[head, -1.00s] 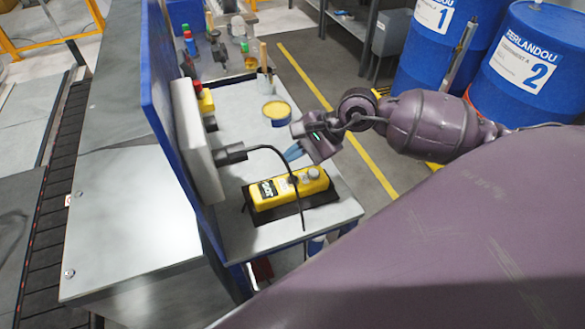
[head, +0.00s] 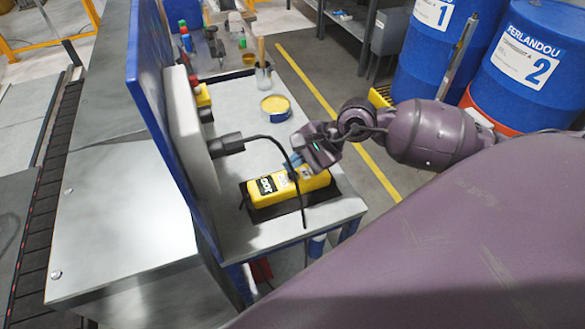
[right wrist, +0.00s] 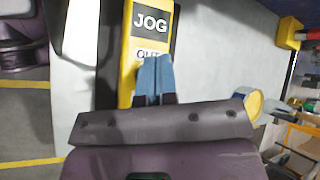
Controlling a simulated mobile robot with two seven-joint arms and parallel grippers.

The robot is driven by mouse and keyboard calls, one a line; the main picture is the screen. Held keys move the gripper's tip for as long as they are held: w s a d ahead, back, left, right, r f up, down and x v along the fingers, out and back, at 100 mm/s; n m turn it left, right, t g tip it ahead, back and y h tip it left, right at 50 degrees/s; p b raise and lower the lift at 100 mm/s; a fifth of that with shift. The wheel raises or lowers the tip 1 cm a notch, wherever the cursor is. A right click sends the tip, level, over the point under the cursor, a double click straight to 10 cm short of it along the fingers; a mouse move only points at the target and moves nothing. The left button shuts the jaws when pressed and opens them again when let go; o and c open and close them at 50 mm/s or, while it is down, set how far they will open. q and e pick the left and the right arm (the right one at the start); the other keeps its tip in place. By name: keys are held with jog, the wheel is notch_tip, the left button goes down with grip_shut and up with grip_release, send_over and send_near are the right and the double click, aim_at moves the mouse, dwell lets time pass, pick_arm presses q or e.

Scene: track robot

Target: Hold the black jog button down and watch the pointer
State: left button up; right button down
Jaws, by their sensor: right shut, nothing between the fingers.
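The yellow jog box (head: 270,190), with a JOG label, lies on a black mat (head: 330,192) on the bench. It also shows in the right wrist view (right wrist: 128,75), with a second label partly covered by my fingers. My right gripper (head: 293,174) is shut and empty, its blue fingertips over the box; it also shows in the right wrist view (right wrist: 155,62). The black button itself is hidden, and I cannot tell whether the fingertips touch it. No pointer can be made out. My left gripper is out of view.
A black cable (head: 272,139) runs from the grey wall box (head: 191,125) and hangs across the jog box beside my gripper. Blue drums (head: 530,70) stand at the right.

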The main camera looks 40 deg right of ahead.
dwell(0.9)
dwell(0.6)
jog(key=shift+f, duration=0.1)
jog(key=shift+f+b, duration=0.35)
jog(key=shift+b, duration=0.15)
jog(key=shift+f, duration=0.1)
